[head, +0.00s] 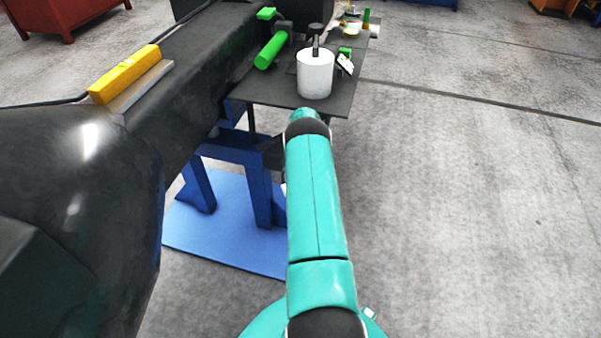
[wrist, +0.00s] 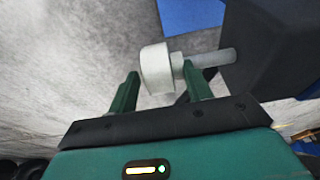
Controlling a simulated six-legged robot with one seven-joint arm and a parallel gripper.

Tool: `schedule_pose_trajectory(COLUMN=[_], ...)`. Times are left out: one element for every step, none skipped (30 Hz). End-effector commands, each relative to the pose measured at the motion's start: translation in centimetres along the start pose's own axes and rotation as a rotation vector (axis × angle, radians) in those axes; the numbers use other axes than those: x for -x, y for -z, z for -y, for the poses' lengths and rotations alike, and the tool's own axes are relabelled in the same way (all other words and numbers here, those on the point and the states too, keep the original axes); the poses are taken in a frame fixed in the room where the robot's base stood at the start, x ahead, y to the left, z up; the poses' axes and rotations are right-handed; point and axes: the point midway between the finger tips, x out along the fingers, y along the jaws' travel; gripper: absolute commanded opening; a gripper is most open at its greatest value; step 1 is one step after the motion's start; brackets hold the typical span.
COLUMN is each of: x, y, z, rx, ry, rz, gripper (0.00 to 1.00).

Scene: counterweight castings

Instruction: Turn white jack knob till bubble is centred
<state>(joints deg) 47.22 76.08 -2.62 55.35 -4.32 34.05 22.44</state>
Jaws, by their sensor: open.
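The white jack knob (wrist: 157,72) shows in the wrist view, on a grey threaded rod (wrist: 215,58) that runs into a dark block. My gripper (wrist: 160,74) is open, with one green finger on each side of the knob. The right finger overlaps the knob's narrow collar in the picture; I cannot tell if either finger touches. In the head view, my arm hides the gripper. A yellow spirit level (head: 124,74) lies on a metal plate on the black casting (head: 195,98). Its bubble is too small to read.
A dark shelf (head: 268,92) beside the casting carries a white cylinder (head: 315,76) and small items, close above my arm. A green cylinder (head: 271,51) is beside them. A blue stand (head: 260,190) and blue mat (head: 225,235) lie below. The floor at right is clear.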

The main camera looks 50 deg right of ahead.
Motion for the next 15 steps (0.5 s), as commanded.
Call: schedule_pose_trajectory(x=[0.1,0.2,0.4,0.5,0.6,0.7,0.8,1.0,1.1,1.2,1.4,1.6,1.7,1.9,2.0], y=[-0.8,-1.1,-1.6,-2.0,-2.4,-3.0,-3.4,-3.9,-4.5,-5.0,-5.4,-6.0,-6.5,-7.0,-7.7], z=[0.0,0.0,0.0,0.0,0.1,0.1,0.1,0.0,0.0,0.1,0.1,0.1,0.0,0.0,0.0], rx=[0.002,0.002,0.003,0.003,0.003,0.003,0.003,0.002,0.002,0.002,0.002,0.002,0.002,0.002,0.003], ry=[-0.002,-0.002,-0.001,-0.002,-0.001,-0.002,-0.001,-0.001,-0.001,-0.001,-0.001,-0.001,-0.002,-0.001,-0.002], rz=[0.005,0.004,0.003,0.005,0.004,0.005,0.004,0.004,0.004,0.004,0.004,0.004,0.004,0.003,0.005], gripper=[0.5,0.5,0.5,0.5,0.5,0.5,0.5,0.5,0.5,0.5,0.5,0.5,0.5,0.5,0.5])
